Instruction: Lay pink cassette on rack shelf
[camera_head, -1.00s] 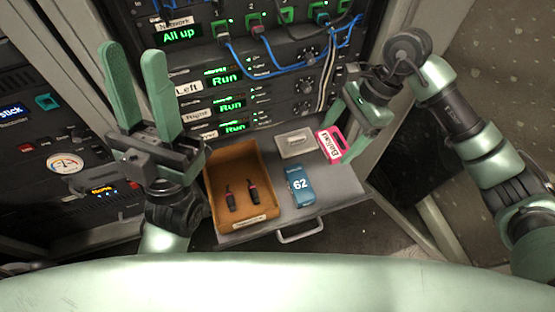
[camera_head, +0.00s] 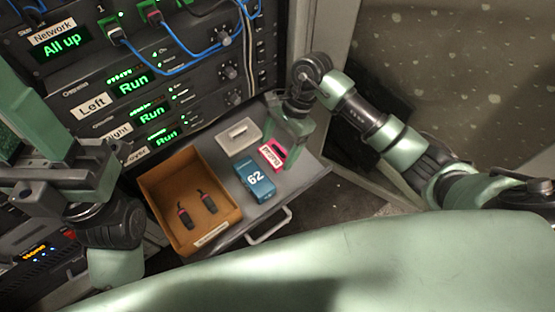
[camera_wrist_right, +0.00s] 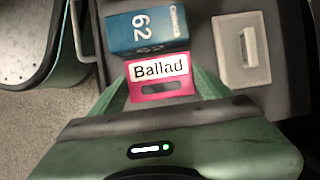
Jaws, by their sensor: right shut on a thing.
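The pink cassette (camera_head: 272,155), labelled "Ballad", is at the right part of the grey rack shelf (camera_head: 309,172). My right gripper (camera_head: 285,143) is shut on it from behind. In the right wrist view the cassette (camera_wrist_right: 160,76) sits between the two fingers, its label facing the camera. I cannot tell whether it touches the shelf or hangs just above it. My left gripper (camera_head: 22,130) is at the left edge, partly cut off, its fingers apart and empty.
A blue box marked "62" (camera_head: 256,181) stands close beside the cassette. A grey box (camera_head: 238,136) lies behind it. An orange-brown tray (camera_head: 228,216) holds two dark connectors. The shelf's front right corner is bare. Rack units with blue cables stand behind.

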